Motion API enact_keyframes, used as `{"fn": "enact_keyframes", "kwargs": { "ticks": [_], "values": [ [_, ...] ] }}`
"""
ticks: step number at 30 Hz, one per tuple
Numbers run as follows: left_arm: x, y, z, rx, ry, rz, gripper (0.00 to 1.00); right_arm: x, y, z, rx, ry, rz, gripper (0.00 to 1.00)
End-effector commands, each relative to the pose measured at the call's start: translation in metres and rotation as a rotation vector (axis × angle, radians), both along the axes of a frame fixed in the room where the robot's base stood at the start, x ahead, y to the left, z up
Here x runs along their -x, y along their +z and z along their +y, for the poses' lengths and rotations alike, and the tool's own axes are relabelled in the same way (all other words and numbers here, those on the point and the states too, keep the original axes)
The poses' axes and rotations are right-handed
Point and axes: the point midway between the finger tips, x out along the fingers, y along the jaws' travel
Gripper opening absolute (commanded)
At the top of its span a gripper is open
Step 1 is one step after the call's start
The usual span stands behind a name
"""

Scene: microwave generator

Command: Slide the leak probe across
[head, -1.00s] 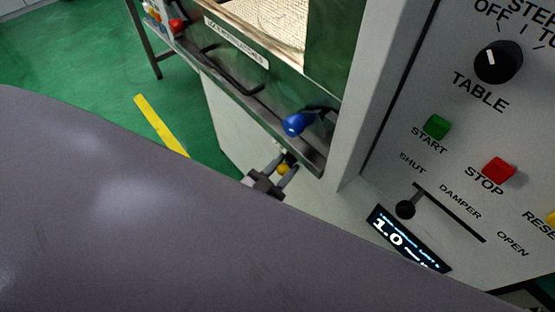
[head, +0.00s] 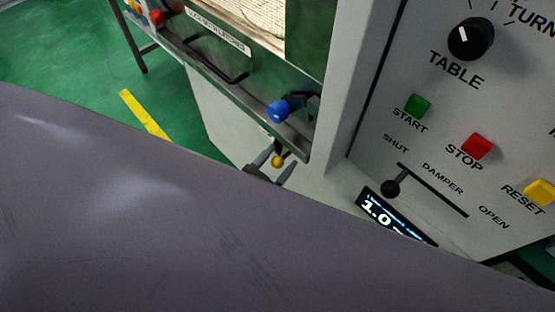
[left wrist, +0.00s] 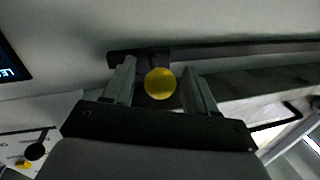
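The leak probe shows as a yellow ball knob (head: 278,161) just below the lower right corner of the oven front in the head view. In the left wrist view the yellow knob (left wrist: 160,83) sits between my two fingers, in front of a dark rail (left wrist: 240,48). My left gripper (head: 275,164) is open, with a finger on each side of the knob. A gap shows on both sides of the knob in the left wrist view (left wrist: 161,88). The probe's stem is mostly hidden behind the knob. My right gripper is not in view.
A blue-ended handle (head: 280,110) is above the knob. A control panel at right has a table dial (head: 471,39), start (head: 418,105) and stop (head: 477,146) buttons, a damper slider (head: 390,189) and a lit display (head: 395,218). My arm covers the lower left.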

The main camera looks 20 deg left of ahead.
Motion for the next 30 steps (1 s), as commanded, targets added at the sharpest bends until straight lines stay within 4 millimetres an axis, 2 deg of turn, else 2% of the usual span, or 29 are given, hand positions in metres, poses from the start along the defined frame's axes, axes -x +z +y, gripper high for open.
{"fn": "enact_keyframes", "kwargs": {
  "ticks": [7, 15, 20, 30],
  "values": [
    [0.010, 0.000, 0.002, 0.000, 0.000, 0.000, 0.57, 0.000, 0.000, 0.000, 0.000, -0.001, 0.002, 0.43],
    [0.049, 0.000, 0.010, -0.001, -0.001, 0.002, 0.57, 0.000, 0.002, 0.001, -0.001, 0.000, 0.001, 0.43],
    [0.065, 0.000, 0.013, 0.000, 0.000, 0.001, 0.57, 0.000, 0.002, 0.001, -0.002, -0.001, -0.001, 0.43],
    [0.070, 0.000, 0.014, 0.000, 0.000, 0.000, 0.57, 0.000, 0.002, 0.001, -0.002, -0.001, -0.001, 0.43]
  ]
}}
